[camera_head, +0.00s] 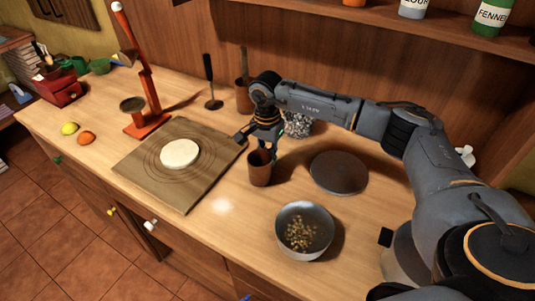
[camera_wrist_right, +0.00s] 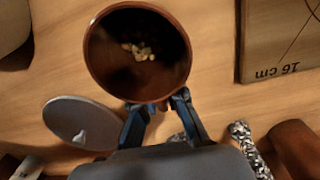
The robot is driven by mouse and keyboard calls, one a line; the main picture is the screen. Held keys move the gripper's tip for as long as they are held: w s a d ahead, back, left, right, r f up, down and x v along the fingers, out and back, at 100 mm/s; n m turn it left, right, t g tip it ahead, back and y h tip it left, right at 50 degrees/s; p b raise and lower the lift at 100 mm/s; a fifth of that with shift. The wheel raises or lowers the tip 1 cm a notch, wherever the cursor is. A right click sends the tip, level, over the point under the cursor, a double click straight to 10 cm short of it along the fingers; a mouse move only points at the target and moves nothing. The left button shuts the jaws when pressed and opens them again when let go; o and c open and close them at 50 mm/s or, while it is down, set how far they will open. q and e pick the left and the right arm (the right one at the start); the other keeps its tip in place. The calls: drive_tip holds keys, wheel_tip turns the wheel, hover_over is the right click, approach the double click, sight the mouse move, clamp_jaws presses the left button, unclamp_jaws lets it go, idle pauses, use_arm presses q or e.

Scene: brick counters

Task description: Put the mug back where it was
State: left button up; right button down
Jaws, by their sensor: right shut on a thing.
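The brown mug (camera_head: 260,172) is upright near the middle of the counter, between the cutting board and the metal bowl. My right gripper (camera_head: 268,150) is shut on its far side. In the right wrist view the mug (camera_wrist_right: 100,55) shows from above, with a few pale bits at the bottom and the blue-grey fingertips (camera_wrist_right: 160,104) at its rim. I cannot tell whether its base touches the counter. My left gripper is not in view.
The cutting board (camera_head: 146,181) with a pale dough disc (camera_head: 180,153) lies to the left. A metal bowl (camera_head: 318,247) with yellowish bits stands in front, a dark round plate (camera_head: 338,173) to the right. A speckled object (camera_head: 298,124) and a brown container (camera_head: 243,100) stand behind.

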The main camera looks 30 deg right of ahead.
drive_tip(key=c, duration=1.8)
unclamp_jaws()
drive_tip(key=shift+f, duration=0.15)
drive_tip(key=shift+c, duration=0.2)
drive_tip(key=o, duration=0.4)
drive_tip(key=shift+r, duration=0.35)
wheel_tip(320, 180, up, 10)
drive_tip(key=b, duration=0.2)
drive_tip(key=shift+w+a+r+b, duration=0.1)
drive_tip(key=shift+r+b, duration=0.1)
drive_tip(key=shift+b, duration=0.2)
drive_tip(key=shift+r, duration=0.65)
